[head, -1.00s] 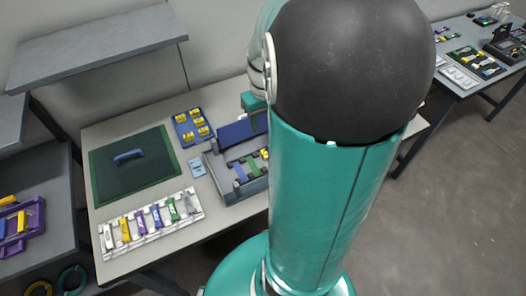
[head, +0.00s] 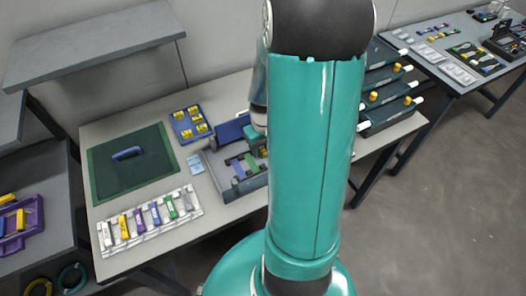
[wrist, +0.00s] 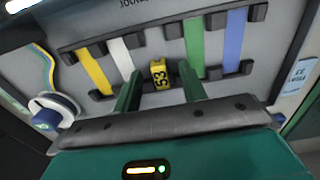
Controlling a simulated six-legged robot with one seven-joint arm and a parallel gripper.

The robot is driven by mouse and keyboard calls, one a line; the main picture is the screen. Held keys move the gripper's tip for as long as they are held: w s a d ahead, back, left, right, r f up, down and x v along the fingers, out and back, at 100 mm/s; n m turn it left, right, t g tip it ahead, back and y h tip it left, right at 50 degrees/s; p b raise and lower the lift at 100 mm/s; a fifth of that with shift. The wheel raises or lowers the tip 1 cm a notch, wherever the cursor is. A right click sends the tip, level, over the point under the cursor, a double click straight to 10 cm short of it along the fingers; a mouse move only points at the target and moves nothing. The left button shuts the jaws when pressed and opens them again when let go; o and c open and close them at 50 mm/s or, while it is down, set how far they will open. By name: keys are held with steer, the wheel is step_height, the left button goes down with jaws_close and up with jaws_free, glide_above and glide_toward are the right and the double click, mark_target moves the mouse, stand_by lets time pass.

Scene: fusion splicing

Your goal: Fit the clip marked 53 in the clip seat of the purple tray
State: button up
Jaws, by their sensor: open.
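The yellow clip marked 53 (wrist: 159,73) sits in a grey tray (wrist: 70,44) in the wrist view, between a white strip and a green strip. My gripper (wrist: 162,84) is open, with one finger on each side of the clip and a gap on both sides. The purple tray (head: 39,212) lies on the left-hand table in the head view and holds yellow and other pieces. Its clip seat is too small to make out. My arm hides the clip in the head view.
A blue tray of yellow clips (head: 189,125) stands behind the grey tray. A green mat (head: 105,178) with a blue handle-like piece and a white rack of coloured strips (head: 150,222) lie to the left. Dark stacked trays (head: 385,90) stand at the right.

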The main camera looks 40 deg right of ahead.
mark_target(264, 150)
jaws_close()
steer(key=shift+r, duration=0.1)
stand_by(0.4)
steer(key=shift+r, duration=0.25)
step_height(264, 150, up, 2)
steer(key=shift+r, duration=0.15)
steer(key=s+a+r, duration=0.4)
steer(key=s+r, duration=0.5)
steer(key=s, duration=0.4)
steer(key=shift+s+r, duration=0.25)
steer(key=shift+r, duration=0.15)
